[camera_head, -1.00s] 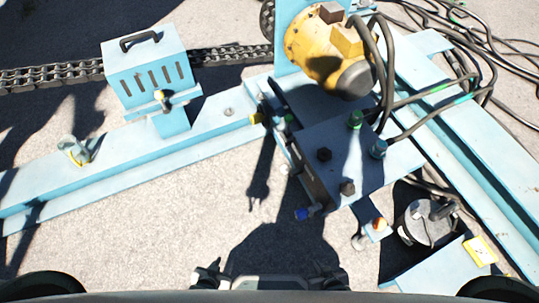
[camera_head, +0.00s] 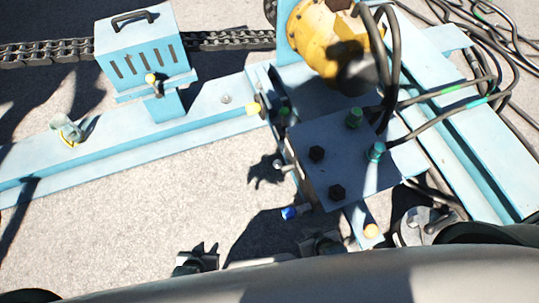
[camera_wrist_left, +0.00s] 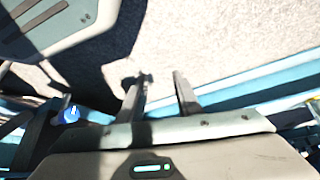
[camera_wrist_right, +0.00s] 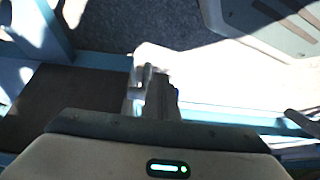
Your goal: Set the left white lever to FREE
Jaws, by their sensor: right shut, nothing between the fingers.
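A pale grey-white lever-like fitting (camera_head: 68,130) with a yellow mark stands on the left blue beam in the head view. A small whitish lever (camera_head: 281,165) sits on the left side of the hydraulic block, above a blue-tipped one (camera_head: 291,213). I cannot tell which is the left white lever, and no FREE label is readable. My left gripper (camera_wrist_left: 159,80) is open and empty over the pale ground, with a blue knob (camera_wrist_left: 70,115) to its left. My right gripper (camera_wrist_right: 155,80) is shut and empty; nothing is clearly touched.
A blue slotted box (camera_head: 145,55) stands behind the left beam. A yellow motor (camera_head: 325,38) and black hoses (camera_head: 395,60) rise above the blue block (camera_head: 340,150). Bare ground (camera_head: 140,220) lies in front of the left beam.

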